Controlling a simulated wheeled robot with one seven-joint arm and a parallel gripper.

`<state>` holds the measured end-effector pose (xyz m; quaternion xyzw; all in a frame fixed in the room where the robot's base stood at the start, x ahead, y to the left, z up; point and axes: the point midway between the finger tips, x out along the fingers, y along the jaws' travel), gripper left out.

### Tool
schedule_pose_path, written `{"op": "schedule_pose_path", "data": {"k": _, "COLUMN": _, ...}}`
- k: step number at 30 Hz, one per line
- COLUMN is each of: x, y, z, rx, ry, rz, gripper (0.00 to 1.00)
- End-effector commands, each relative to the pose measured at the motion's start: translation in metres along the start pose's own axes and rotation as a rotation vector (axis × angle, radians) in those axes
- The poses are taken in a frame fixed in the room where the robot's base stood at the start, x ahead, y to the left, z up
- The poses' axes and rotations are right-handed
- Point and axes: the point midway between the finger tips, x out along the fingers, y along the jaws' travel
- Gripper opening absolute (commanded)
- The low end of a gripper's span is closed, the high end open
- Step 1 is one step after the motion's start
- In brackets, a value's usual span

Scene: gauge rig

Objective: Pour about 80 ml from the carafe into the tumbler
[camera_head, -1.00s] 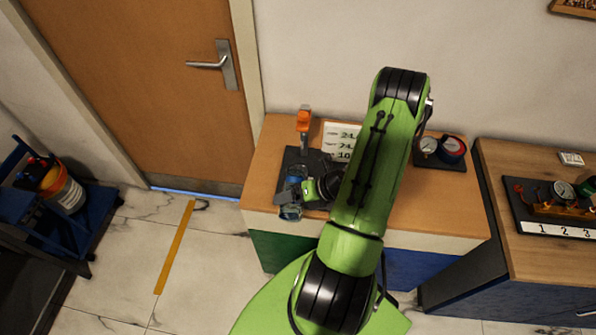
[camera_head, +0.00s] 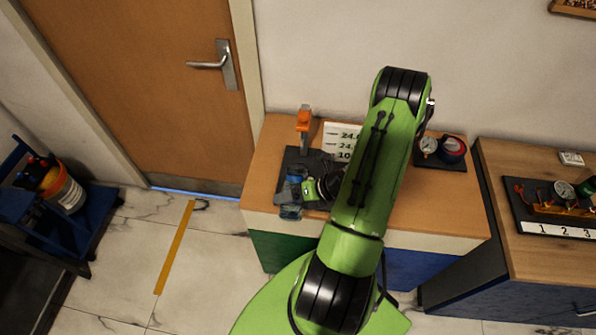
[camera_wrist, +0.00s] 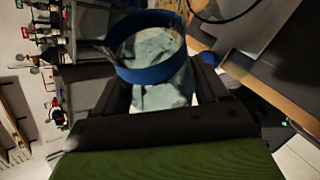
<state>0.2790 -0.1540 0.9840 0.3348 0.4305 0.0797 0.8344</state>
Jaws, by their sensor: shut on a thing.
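My gripper (camera_head: 294,195) is at the left front of the bench, shut on the carafe (camera_head: 295,175), a clear vessel with a blue collar. In the wrist view, its blue ring (camera_wrist: 148,72) stands above the fingers, with pale, clear contents or glass below. A clear glass part (camera_head: 290,212) shows below the fingers, near the bench's front edge; I cannot tell whether it is the carafe's lower body or the tumbler. I cannot make out a separate tumbler. The liquid level and any stream are too small to tell.
A dark mat (camera_head: 318,161) lies under the work area. An orange-topped stand (camera_head: 303,122) and a white number card (camera_head: 342,141) are behind it. My arm hides the bench's middle.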

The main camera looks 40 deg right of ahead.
Motion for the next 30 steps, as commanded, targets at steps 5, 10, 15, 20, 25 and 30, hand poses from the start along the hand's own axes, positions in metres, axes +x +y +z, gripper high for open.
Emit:
{"op": "schedule_pose_path", "data": {"k": 5, "x": -0.001, "y": 0.000, "z": 0.003, "rx": -0.107, "ry": -0.092, "rz": -0.045, "gripper": 0.28}}
{"op": "schedule_pose_path", "data": {"k": 10, "x": -0.006, "y": 0.007, "z": 0.004, "rx": -0.209, "ry": -0.176, "rz": -0.085, "gripper": 0.28}}
{"op": "schedule_pose_path", "data": {"k": 15, "x": -0.011, "y": 0.012, "z": 0.004, "rx": -0.264, "ry": -0.217, "rz": -0.107, "gripper": 0.28}}
{"op": "schedule_pose_path", "data": {"k": 20, "x": -0.010, "y": 0.013, "z": 0.001, "rx": -0.320, "ry": -0.266, "rz": -0.131, "gripper": 0.28}}
{"op": "schedule_pose_path", "data": {"k": 25, "x": -0.009, "y": 0.014, "z": -0.003, "rx": -0.394, "ry": -0.328, "rz": -0.165, "gripper": 0.28}}
{"op": "schedule_pose_path", "data": {"k": 30, "x": -0.006, "y": 0.012, "z": -0.007, "rx": -0.479, "ry": -0.398, "rz": -0.201, "gripper": 0.28}}
